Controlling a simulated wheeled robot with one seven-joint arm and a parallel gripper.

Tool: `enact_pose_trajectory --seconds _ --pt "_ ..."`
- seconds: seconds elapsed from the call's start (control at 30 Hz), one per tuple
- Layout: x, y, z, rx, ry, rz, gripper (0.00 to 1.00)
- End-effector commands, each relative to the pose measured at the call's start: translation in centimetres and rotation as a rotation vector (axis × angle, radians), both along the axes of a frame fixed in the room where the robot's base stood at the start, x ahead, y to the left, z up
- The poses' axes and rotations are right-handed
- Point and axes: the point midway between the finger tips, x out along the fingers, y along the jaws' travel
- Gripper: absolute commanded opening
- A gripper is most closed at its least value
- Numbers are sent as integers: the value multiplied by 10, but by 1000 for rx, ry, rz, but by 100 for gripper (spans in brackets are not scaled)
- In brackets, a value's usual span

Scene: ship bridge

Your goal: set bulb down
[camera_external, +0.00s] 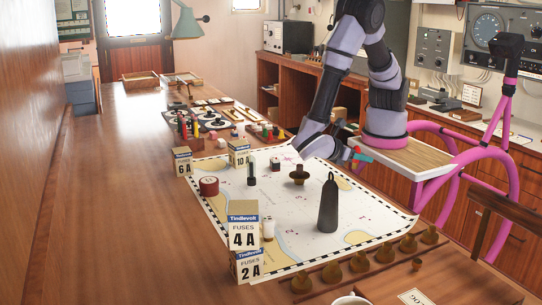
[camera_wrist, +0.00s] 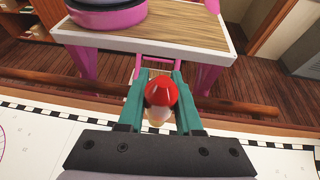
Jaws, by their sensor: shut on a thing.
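The bulb (camera_wrist: 161,92) has a glossy red top and a pale lower part. My gripper (camera_wrist: 162,84) has teal fingers, shut on the bulb from both sides in the wrist view. In the external view my gripper (camera_external: 360,156) is small, near the right edge of the white chart (camera_external: 285,225). The bulb is hard to make out there. In the wrist view the bulb appears over the table edge, with the chart's checkered border (camera_wrist: 262,145) close by. I cannot tell its exact height.
Several brown knobs (camera_external: 358,260) line a front rail. Bare chart lies between the pieces.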

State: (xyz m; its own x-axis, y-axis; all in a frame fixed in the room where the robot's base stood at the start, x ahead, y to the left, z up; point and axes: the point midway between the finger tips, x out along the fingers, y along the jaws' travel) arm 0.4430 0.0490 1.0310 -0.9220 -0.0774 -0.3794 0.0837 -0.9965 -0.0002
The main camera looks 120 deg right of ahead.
Motion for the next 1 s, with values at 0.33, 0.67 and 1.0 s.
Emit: enact_pose_trajectory --seconds 0.33,0.67,1.0 --pt "54 97 26 0 -3 -881 0" --pt "183 130 90 3 -4 -1590 0" --pt "248 114 119 -6 1 -1877 0"
